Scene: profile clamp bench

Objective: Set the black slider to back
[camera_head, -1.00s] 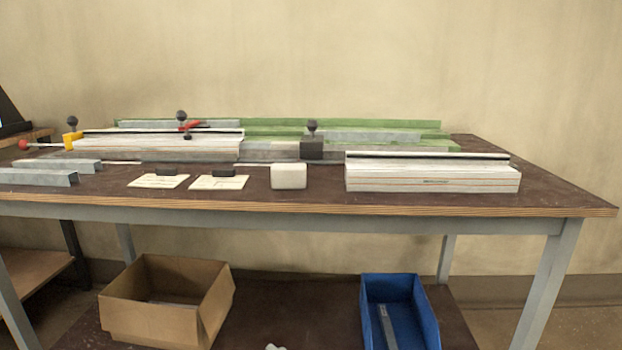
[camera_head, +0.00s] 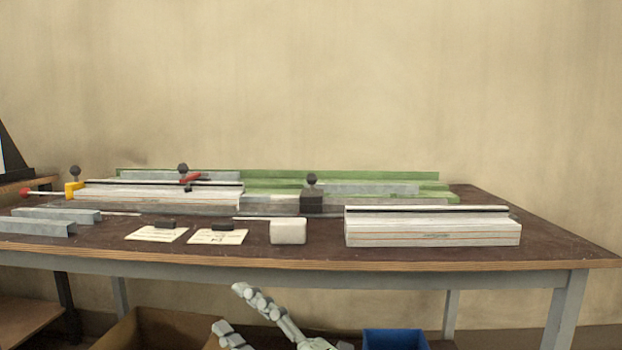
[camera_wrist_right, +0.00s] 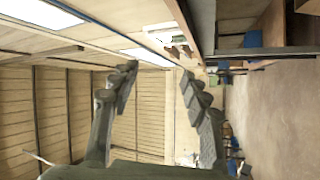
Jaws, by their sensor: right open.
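The black slider (camera_head: 312,201), a dark block with a round knob on top, sits on the metal rail at the middle of the bench, in front of the green profile (camera_head: 285,176). My right gripper (camera_head: 228,307) is low in the head view, below the bench's front edge and well apart from the slider. It is open and empty. In the right wrist view its two fingers (camera_wrist_right: 160,80) stand apart with nothing between them; the slider does not show there. My left gripper is not in view.
A white profile block (camera_head: 432,232) stands right of the slider. A small white block (camera_head: 288,231) and two cards with dark pieces lie in front of it. A yellow and red clamp (camera_head: 73,189) is at the left. A cardboard box (camera_head: 150,330) and blue bin (camera_head: 394,340) are below.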

